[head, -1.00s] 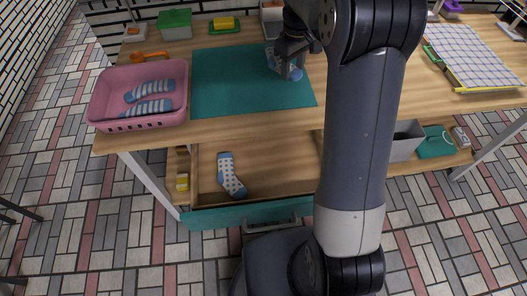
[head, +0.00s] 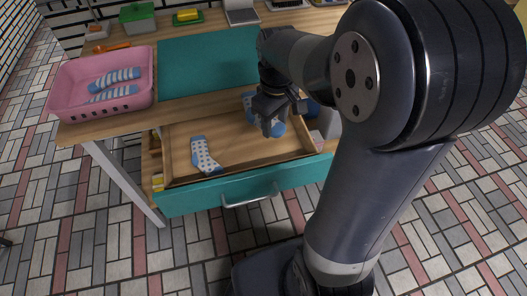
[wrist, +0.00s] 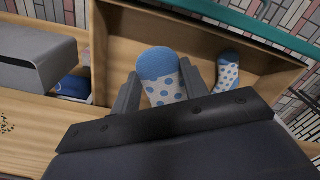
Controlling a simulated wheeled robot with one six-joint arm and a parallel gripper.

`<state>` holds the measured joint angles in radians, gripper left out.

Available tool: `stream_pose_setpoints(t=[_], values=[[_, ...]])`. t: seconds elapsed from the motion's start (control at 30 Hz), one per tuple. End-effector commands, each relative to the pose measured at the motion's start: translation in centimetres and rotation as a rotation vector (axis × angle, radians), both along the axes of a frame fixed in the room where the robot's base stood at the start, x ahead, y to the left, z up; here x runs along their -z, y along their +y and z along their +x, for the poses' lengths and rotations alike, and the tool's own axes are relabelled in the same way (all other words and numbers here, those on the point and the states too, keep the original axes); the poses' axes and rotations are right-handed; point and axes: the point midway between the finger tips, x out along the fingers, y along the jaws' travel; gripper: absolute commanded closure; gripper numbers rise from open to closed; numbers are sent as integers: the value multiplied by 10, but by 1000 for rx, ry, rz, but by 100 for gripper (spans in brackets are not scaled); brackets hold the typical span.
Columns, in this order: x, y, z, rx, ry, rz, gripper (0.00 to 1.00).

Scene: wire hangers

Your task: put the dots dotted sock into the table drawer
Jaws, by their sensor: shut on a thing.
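My gripper (head: 272,108) is shut on a white sock with blue dots and a blue end (head: 278,129), over the right part of the open table drawer (head: 240,143). In the wrist view the held dotted sock (wrist: 160,77) sits between the two fingers (wrist: 163,92). A second dotted sock (head: 203,155) lies in the left part of the drawer and also shows in the wrist view (wrist: 227,72). The drawer has a teal front (head: 185,197) with a metal handle. I cannot tell whether the held sock touches the drawer floor.
A pink basket (head: 62,92) with two striped socks (head: 112,93) stands at the table's left. A teal mat (head: 190,65) lies on the tabletop (head: 165,112). A grey box (wrist: 35,62) stands beside the drawer. The drawer's middle is clear.

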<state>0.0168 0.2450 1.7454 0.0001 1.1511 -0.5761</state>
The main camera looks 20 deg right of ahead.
Motion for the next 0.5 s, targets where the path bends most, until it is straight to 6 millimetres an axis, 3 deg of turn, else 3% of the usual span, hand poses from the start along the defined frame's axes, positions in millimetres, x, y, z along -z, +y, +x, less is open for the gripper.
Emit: stream_pose_setpoints(t=[0.03,0.2,0.5], values=[[19,0,-1,0,7,0,79],[60,0,-1,0,6,0,79],[91,0,0,0,1,0,79]])
